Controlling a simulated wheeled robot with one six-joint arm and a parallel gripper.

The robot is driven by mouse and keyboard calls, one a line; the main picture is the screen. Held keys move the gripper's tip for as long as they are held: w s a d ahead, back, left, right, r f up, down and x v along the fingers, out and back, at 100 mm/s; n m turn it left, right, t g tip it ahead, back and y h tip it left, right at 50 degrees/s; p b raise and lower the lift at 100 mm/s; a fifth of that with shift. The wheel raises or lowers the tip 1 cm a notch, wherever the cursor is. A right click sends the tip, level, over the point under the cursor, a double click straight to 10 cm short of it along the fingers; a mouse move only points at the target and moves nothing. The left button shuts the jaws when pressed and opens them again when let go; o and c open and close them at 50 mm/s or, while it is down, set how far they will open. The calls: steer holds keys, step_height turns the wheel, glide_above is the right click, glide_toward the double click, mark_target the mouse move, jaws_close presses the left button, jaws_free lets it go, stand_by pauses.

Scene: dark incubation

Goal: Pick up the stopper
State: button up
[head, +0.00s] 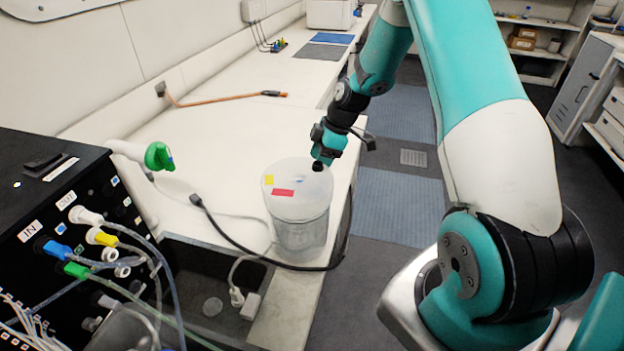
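My gripper (319,161) points down over the far right rim of a clear cylindrical container (300,235) with a pale, translucent top. A small dark round piece (317,166) shows right at the fingertips; it may be the stopper. At this size I cannot tell it from the fingertips, nor whether it is held or only touched. The container stands upright near the bench's right edge.
A black cable (235,243) loops around the container's front. A black box (40,200) with hoses stands at left. The bench (225,125) behind is mostly clear.

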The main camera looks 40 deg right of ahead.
steer(key=shift+p+x, duration=1.2)
steer(key=shift+x, duration=1.4)
steer(key=shift+s, duration=0.15)
jaws_close()
